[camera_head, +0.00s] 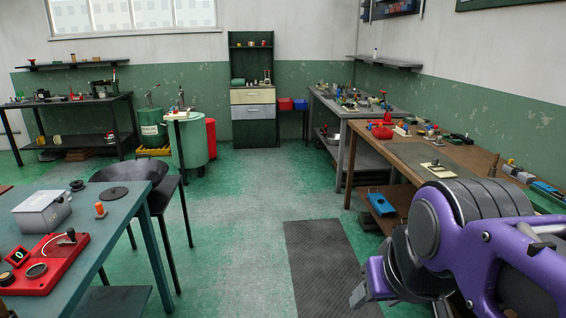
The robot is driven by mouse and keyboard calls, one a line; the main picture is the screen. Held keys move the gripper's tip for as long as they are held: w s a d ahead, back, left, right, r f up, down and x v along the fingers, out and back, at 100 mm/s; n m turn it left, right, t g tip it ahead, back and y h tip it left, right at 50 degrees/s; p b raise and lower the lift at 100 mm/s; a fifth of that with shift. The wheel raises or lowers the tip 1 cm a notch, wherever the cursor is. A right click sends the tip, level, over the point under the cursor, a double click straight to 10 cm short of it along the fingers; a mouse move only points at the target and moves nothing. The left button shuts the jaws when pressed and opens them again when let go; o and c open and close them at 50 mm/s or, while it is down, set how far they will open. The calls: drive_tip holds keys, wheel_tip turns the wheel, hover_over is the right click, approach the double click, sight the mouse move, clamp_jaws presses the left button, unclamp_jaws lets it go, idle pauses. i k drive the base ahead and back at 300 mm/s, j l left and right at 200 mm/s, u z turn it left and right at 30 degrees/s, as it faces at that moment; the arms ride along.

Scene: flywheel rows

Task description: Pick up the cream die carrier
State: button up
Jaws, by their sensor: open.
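A flat cream piece (438,167) with a small dark upright part lies on the brown workbench (395,150) at the right. It may be the cream die carrier, but it is too small to be sure. My gripper (362,290) is at the lower right, at the end of my purple and dark grey arm. It is open, low over the floor and dark mat, and well apart from the cream piece. Nothing shows between its fingers, which are partly hidden by the arm.
Small parts and a red object (382,132) crowd the workbench's far side. A blue tray (381,204) sits on its lower shelf. A teal table (95,228) with a red control box (45,264) and a black chair (150,178) stand left. The central floor (245,220) is clear.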

sight(441, 172)
drive_tip(key=i+z, duration=0.1)
drive_tip(key=i, duration=0.45)
drive_tip(key=i+j, duration=0.15)
drive_tip(key=i, duration=0.45)
drive_tip(key=i+j+z, duration=0.1)
drive_tip(key=i+z, duration=0.3)
drive_tip(key=i+j+z, duration=0.2)
drive_tip(key=i+z, duration=0.2)
